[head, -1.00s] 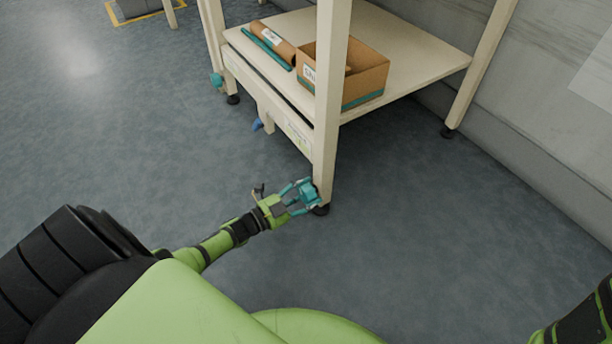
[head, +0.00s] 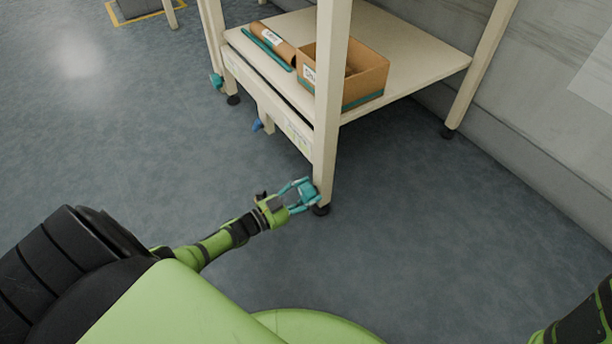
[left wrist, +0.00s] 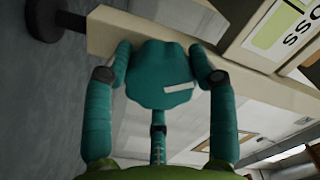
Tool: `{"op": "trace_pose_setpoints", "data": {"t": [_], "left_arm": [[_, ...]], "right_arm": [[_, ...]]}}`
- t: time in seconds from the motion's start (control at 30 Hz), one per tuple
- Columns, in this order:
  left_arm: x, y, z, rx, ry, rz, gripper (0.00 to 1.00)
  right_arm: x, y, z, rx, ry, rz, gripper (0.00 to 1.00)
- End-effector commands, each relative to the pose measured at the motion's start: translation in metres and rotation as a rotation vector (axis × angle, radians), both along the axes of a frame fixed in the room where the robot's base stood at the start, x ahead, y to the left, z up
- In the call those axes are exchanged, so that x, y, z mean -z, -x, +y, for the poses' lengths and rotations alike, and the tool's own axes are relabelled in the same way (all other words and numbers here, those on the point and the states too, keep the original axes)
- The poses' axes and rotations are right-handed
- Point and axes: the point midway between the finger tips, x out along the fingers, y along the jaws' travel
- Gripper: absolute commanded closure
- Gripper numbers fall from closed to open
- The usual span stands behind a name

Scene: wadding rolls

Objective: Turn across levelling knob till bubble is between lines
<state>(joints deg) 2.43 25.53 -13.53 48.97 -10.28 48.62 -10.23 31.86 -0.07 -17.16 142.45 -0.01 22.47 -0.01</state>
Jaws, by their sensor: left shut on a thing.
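A teal lobed knob (left wrist: 155,78) with a white mark on its face fills the middle of the left wrist view. It sits low on the near leg (head: 328,120) of the cream bench, just above the black foot (head: 321,210). My left gripper (head: 309,192) is shut on this knob, with one finger on each side of it in the left wrist view. A second teal knob (head: 216,81) shows on the far left leg. I cannot make out the bubble or its lines in either view. My right gripper is out of view.
The lower shelf (head: 420,65) holds an open cardboard box (head: 365,80), a brown roll (head: 272,42) and a teal strip (head: 264,53). A blue handle (head: 257,125) hangs below the bench's side rail. Open grey floor (head: 130,140) lies to the left; a wall stands at the right.

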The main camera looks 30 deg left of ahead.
Motion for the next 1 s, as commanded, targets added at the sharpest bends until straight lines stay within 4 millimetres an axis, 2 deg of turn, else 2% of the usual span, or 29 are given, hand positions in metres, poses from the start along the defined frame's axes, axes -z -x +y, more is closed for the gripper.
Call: {"op": "trace_pose_setpoints", "data": {"t": [0.07,0.1,0.13,0.57,0.67,1.0], "left_arm": [[0.0,0.003,-0.007,0.018,0.003,-0.006,0.75],[0.0,0.003,-0.008,0.018,0.003,-0.006,0.3],[0.0,0.003,-0.007,0.019,0.004,-0.006,0.19],[0.0,0.006,0.0,0.008,0.001,-0.004,0.19],[0.0,0.019,0.005,0.006,0.001,-0.002,0.19],[0.0,0.084,0.031,0.01,0.001,-0.002,0.19]], "right_arm": [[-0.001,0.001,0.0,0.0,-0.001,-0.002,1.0],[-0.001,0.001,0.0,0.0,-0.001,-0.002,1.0],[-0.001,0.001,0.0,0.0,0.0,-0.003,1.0],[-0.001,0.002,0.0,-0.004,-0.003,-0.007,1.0],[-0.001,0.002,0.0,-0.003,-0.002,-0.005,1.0],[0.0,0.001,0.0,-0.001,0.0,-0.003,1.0]]}}
